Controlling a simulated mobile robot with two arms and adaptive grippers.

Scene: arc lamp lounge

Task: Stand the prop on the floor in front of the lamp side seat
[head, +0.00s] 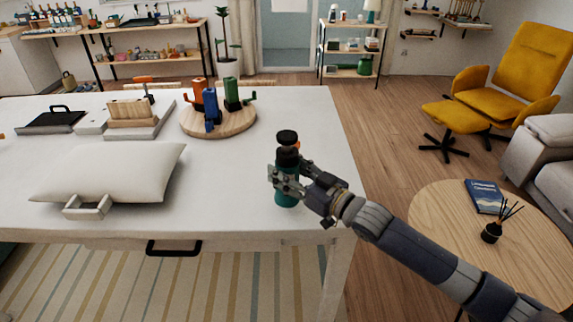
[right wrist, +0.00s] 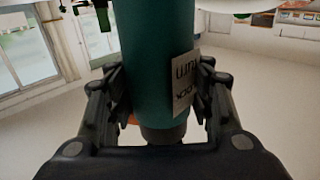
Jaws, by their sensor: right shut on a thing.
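My right gripper (head: 288,182) is shut around a teal bottle (head: 286,197) with a black top, near the right edge of the white table. The bottle is upright; I cannot tell whether its base touches the tabletop. In the right wrist view the teal bottle (right wrist: 150,55), with a pale printed label, stands between both fingers of the gripper (right wrist: 160,100). A yellow lounge chair (head: 510,85) with a footstool (head: 459,115) stands on the wood floor at the right back. A grey sofa (head: 543,150) is partly in view at the right edge. No arc lamp is visible. My left gripper is out of view.
The white table (head: 235,205) bears a cushion (head: 110,172), a round wooden board (head: 222,125) with coloured pieces, and trays. A round wood table (head: 450,225) with a book (head: 484,196) and a reed diffuser (head: 492,232) stands at the right. Wood floor (head: 390,135) between them is clear.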

